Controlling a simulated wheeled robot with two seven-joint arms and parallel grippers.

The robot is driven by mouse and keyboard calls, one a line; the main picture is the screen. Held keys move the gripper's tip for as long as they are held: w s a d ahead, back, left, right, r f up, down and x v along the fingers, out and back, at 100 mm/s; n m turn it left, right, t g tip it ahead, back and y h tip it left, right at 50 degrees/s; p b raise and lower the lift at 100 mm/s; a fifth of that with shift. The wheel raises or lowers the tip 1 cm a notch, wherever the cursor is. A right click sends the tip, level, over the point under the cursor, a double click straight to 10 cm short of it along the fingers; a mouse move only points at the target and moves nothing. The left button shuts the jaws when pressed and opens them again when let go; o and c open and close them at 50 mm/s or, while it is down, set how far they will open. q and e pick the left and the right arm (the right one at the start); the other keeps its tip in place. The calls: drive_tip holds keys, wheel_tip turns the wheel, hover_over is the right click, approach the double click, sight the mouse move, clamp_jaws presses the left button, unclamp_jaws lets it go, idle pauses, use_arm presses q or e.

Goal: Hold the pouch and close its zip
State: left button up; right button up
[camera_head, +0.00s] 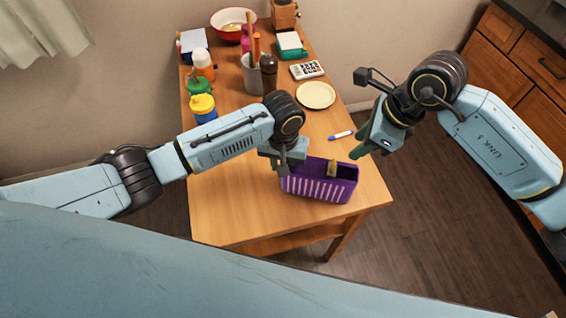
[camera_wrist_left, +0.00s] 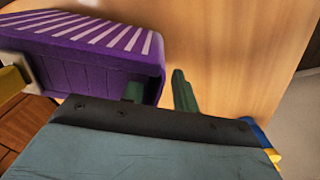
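The purple pouch (camera_head: 320,187) with white stripes stands near the front right edge of the wooden table, its top open and dark inside. A tan tab (camera_head: 332,168) sticks up at its rim. My left gripper (camera_head: 283,165) is at the pouch's left end. In the left wrist view the left fingers (camera_wrist_left: 160,92) are apart, one over the pouch (camera_wrist_left: 95,55) and one outside its end, with a gap to the wall. My right gripper (camera_head: 360,145) is in the air right of the pouch, clear of it; its finger gap is unclear.
A blue and white marker (camera_head: 342,135) lies behind the pouch. A pale plate (camera_head: 316,95), a calculator (camera_head: 307,70), a grey utensil cup (camera_head: 252,75) and several bottles stand further back. The front left tabletop (camera_head: 230,205) is clear.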

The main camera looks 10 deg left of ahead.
use_arm(q)
drive_tip(key=c, duration=0.6)
clamp_jaws()
